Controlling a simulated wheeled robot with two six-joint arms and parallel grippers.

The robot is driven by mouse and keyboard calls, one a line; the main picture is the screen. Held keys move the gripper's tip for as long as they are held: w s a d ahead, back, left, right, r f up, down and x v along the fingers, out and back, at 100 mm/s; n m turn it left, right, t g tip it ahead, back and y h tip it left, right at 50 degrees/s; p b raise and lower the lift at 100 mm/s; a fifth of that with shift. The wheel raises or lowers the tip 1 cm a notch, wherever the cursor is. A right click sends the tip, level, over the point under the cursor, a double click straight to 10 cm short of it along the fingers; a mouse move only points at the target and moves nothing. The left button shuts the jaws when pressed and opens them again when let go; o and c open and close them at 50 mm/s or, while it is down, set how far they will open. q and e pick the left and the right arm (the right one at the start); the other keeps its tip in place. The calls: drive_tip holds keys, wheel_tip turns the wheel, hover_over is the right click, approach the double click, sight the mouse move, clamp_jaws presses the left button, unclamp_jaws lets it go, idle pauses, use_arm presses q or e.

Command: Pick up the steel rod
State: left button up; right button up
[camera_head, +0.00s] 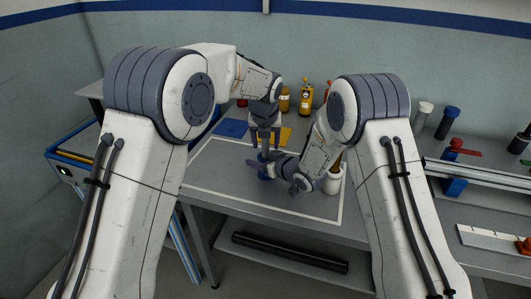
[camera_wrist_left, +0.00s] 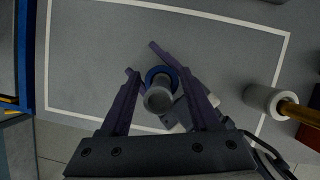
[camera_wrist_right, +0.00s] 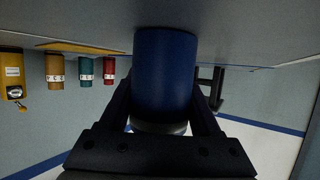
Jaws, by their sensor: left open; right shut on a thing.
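A short grey steel rod (camera_wrist_left: 158,99) stands upright in a blue cylinder (camera_wrist_right: 165,75) on the table. In the left wrist view it shows nearly end-on, with the blue rim around it. My left gripper (camera_head: 263,148) is above it, pointing down, open, with its fingers on either side of the rod. My right gripper (camera_wrist_right: 163,100) comes in low from the right and is shut on the blue cylinder. In the head view the rod is mostly hidden by the grippers. The right wrist view is upside down and shows a pale end beyond the blue part.
A grey table (camera_head: 215,170) with a white outline lies under the grippers. A white roll (camera_wrist_left: 262,99) with a wooden handle stands to the right. Bottles (camera_head: 306,97) stand at the back. A black bar (camera_head: 290,252) lies on the lower shelf. The table's left part is clear.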

use_arm(q)
drive_tip(key=shift+x, duration=0.75)
clamp_jaws()
wheel_tip(320, 180, up, 10)
use_arm(e)
drive_tip(key=o, duration=1.5)
